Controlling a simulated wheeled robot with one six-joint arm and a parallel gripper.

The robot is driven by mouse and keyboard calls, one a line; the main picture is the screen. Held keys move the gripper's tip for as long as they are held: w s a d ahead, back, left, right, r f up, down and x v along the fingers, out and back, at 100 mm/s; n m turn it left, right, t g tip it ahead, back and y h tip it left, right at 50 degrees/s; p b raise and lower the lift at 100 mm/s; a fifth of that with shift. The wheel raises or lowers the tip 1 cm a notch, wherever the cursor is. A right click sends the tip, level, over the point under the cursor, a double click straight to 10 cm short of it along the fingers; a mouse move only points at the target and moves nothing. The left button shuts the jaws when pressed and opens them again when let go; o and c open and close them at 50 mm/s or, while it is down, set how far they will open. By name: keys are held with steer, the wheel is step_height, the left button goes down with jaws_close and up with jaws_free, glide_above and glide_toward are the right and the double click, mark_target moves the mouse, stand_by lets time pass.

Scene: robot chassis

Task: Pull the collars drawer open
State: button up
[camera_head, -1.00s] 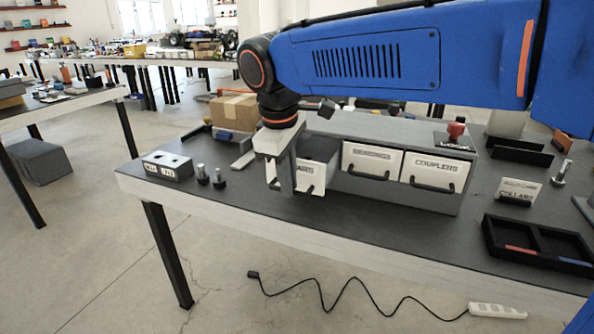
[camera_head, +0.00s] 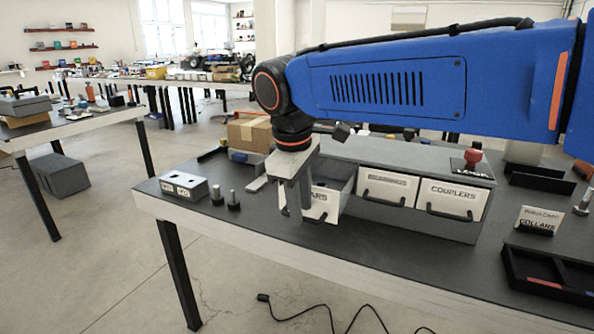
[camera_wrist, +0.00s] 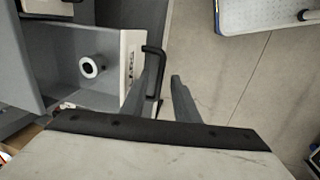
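The collars drawer (camera_head: 322,203) is the leftmost in the grey cabinet; only "ARS" of its label shows. It stands pulled out, well ahead of the other two drawer fronts. In the wrist view its interior (camera_wrist: 70,40) is exposed, with a white ring-shaped collar (camera_wrist: 92,67) inside. Its black handle (camera_wrist: 154,50) sits close beside the left fingertip, partly hidden by that finger. My gripper (camera_wrist: 167,77) points down at the drawer's front, its two fingers apart with floor showing between them. It also shows in the head view (camera_head: 294,210), hiding the left part of the drawer front.
The middle drawer (camera_head: 388,187) and the couplers drawer (camera_head: 450,198) are shut. A collars card (camera_head: 538,220) and a black divided tray (camera_head: 510,272) are at right. Space before the drawers is clear.

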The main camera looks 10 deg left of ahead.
steer(key=s+a+r, duration=0.1)
steer(key=s+r, duration=0.2)
steer(key=r, duration=1.3)
steer(key=shift+r, duration=0.1)
